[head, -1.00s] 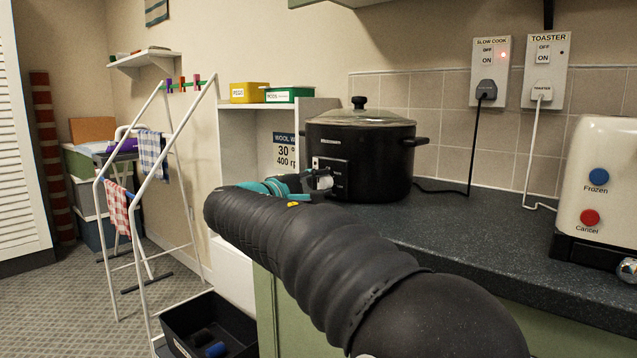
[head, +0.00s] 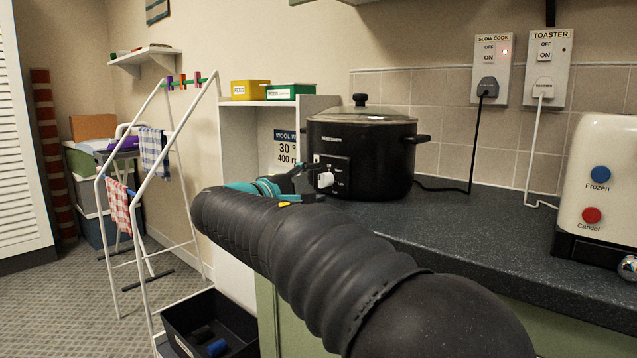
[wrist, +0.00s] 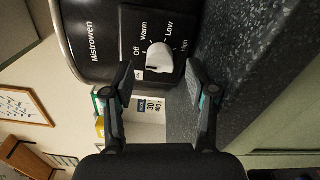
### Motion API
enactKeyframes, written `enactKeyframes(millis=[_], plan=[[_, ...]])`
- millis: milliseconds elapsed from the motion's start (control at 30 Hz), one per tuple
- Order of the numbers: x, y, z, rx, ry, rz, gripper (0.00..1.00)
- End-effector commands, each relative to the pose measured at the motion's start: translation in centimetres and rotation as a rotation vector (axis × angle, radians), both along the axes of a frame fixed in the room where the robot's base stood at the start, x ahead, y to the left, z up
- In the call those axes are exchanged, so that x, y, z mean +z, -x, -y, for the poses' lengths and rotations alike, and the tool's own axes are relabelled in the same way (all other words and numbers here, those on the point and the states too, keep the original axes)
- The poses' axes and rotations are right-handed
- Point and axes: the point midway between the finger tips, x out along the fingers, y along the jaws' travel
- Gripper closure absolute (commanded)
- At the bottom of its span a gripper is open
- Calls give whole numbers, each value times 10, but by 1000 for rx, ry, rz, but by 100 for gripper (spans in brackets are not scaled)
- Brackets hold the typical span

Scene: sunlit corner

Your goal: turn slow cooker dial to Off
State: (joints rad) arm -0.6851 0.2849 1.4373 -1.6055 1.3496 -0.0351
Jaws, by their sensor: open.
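The black slow cooker (head: 385,165) stands on the counter with its glass lid on. Its control panel (wrist: 135,20) appears sideways in the wrist view, with Off, Warm, Low and High printed around a white dial (wrist: 160,57). I cannot tell surely which word the dial points at. My gripper (wrist: 161,82) is open and empty. Its two fingers lie on either side of the dial in the picture, with the dial slightly beyond the tips and no clear contact. In the head view my gripper (head: 310,180) is in front of the panel, partly hiding it.
A wall switch labelled Slow Cook (head: 490,70) shows a red light. The Toaster switch (head: 547,68) is beside it. A cream toaster (head: 600,190) stands at right on the dark counter (head: 470,230). A white drying rack (head: 185,150) stands at left.

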Motion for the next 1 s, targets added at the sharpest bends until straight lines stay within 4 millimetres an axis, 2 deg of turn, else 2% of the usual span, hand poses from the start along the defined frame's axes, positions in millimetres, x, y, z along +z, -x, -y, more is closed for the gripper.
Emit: enactKeyframes(millis=[300, 500, 700, 1000], plan=[[0, 50, -40, 4, -1, 0, 43], [0, 70, -55, 2, 0, 1, 43], [0, 77, -60, 1, 0, 1, 43], [0, 76, -61, 5, -2, 1, 43]])
